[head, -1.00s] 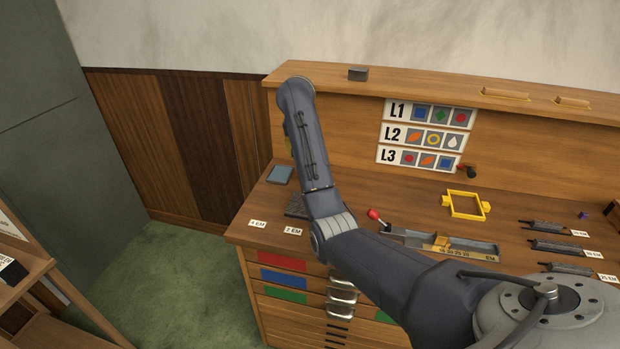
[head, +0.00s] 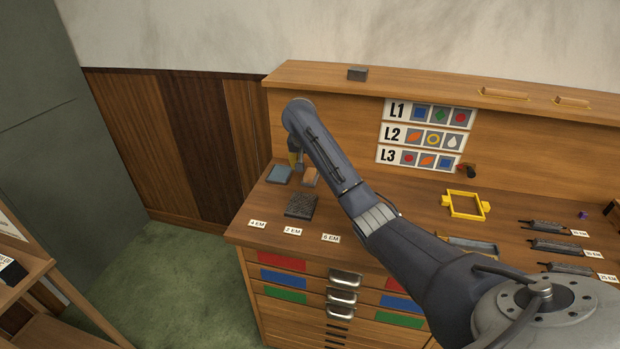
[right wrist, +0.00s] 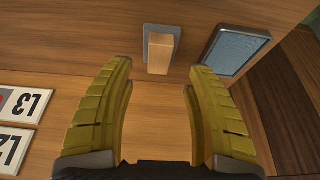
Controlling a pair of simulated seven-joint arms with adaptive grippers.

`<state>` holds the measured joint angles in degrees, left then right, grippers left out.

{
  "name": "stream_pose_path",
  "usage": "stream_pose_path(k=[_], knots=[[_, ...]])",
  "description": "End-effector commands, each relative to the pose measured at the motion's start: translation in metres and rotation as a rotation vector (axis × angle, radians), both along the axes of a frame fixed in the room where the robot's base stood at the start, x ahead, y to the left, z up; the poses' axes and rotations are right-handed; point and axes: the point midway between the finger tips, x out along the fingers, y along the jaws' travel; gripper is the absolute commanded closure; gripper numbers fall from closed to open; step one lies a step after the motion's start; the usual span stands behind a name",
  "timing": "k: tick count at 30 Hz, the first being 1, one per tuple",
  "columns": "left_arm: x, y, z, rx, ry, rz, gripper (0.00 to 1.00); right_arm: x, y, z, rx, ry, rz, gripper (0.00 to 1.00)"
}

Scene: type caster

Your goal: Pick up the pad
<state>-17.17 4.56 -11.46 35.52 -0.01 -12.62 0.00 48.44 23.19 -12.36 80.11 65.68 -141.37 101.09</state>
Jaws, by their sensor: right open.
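A pad-like block with a wooden top (head: 310,177) stands on the left part of the desk. In the right wrist view this wooden piece (right wrist: 159,53) sits on a grey base, beyond and between my fingertips. A flat blue pad or tray with a dark rim (head: 279,174) lies to its left; it also shows in the right wrist view (right wrist: 234,50). I cannot tell which of the two is the pad. My right gripper (right wrist: 161,70) is open and empty, apart from both. In the head view it (head: 296,160) is mostly hidden behind my arm. My left gripper is not in view.
A dark textured block (head: 301,205) lies nearer the desk's front edge, behind several labels. The raised back panel with the L1 to L3 signs (head: 420,137) stands close to my arm. A yellow frame (head: 465,205) and dark bars (head: 553,246) lie to the right.

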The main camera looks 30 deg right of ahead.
Motion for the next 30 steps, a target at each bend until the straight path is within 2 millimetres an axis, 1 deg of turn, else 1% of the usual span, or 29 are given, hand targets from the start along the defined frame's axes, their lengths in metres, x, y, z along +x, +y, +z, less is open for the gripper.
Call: stream_pose_path(k=[5, 13, 18, 29, 30], knots=[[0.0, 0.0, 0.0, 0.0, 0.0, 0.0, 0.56, 0.001, -0.003, -0.008, -0.003, 0.003, -0.001, 0.46], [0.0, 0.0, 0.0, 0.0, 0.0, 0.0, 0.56, 0.008, -0.011, -0.036, -0.001, 0.003, 0.0, 0.46], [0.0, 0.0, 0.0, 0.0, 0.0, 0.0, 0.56, 0.011, -0.014, -0.046, -0.001, 0.001, -0.001, 0.46], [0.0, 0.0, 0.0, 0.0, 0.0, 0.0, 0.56, 0.012, -0.015, -0.049, -0.001, 0.001, 0.001, 0.45], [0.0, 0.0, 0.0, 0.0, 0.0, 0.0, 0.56, 0.012, -0.015, -0.049, -0.001, 0.001, 0.001, 0.49]])
